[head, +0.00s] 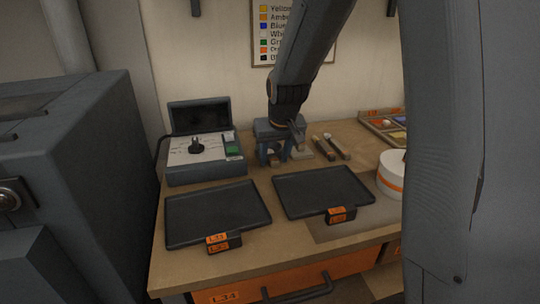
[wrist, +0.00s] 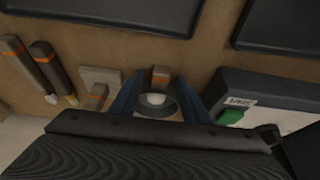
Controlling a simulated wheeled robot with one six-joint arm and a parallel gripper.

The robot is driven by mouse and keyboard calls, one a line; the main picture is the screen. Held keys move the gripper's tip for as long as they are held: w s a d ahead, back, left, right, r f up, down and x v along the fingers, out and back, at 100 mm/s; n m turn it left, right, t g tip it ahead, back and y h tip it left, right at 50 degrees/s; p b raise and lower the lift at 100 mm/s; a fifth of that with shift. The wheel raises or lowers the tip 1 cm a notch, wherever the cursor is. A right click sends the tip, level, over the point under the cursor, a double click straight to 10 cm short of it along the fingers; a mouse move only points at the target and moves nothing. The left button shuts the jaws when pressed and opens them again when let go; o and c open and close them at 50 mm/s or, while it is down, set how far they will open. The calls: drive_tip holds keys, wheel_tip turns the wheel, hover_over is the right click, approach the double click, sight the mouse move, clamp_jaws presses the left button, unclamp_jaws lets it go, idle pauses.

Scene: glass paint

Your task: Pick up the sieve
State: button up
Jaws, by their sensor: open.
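The likely sieve (wrist: 156,101) is a small round piece with a pale centre and a short brown, orange-banded handle, lying on the wooden bench. In the wrist view it sits between the two blue fingers of my gripper (wrist: 160,82). The fingers are apart, one on each side, and I see no clear contact. My dark gripper body hides its near part. In the head view my gripper (head: 276,160) points down at the back of the bench, and the sieve is mostly hidden behind the fingers.
Two brown orange-banded tools (head: 330,148) lie right of my gripper, and a pale block (wrist: 100,78) lies close by. A grey control box (head: 205,160) stands left. Two dark trays (head: 218,213) (head: 323,192) lie in front. A white tub (head: 392,173) stands right.

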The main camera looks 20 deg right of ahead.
clamp_jaws()
drive_tip(key=shift+r, duration=0.15)
